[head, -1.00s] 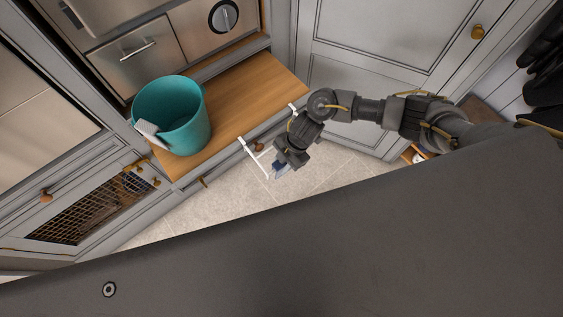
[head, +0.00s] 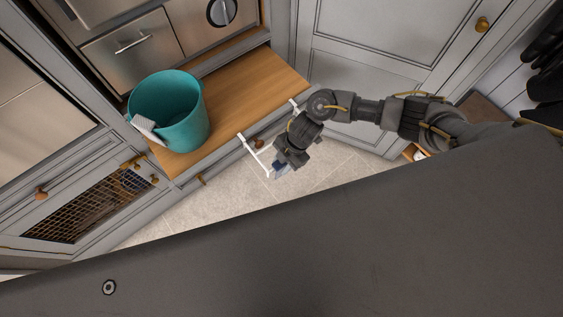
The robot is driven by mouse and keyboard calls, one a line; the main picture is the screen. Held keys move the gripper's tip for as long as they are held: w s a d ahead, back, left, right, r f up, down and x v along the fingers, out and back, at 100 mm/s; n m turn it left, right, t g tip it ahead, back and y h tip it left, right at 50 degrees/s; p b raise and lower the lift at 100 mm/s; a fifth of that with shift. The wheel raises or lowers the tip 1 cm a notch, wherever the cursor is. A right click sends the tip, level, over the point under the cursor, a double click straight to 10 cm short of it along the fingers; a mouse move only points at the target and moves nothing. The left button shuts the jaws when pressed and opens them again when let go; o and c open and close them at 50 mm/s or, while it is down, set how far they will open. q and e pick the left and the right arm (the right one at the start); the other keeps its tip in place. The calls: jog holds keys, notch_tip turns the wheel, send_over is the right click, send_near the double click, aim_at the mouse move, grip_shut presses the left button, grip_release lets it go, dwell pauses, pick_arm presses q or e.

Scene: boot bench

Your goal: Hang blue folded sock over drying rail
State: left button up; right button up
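The white drying rail (head: 257,157) stands out from the front of the wooden-topped bench, its near end above the tiled floor. My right gripper (head: 280,168) points down beside the rail's near part, in front of the bench. A small patch of the blue folded sock (head: 278,167) shows at its fingertips, close to the rail. The gripper and wrist cover most of the sock and part of the rail. I cannot tell whether the fingers are shut on the sock, or whether the sock touches the rail. My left gripper is out of view.
A teal bucket (head: 182,115) stands on the bench top (head: 254,92), with a pale, bristled thing (head: 147,128) at its left rim. Grey cabinets surround the bench. A mesh-front door (head: 90,205) is at left. Open tiled floor (head: 215,208) lies in front.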

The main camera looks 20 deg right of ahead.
jog(key=o, duration=0.4)
jog(key=v, duration=1.1)
dwell(0.4)
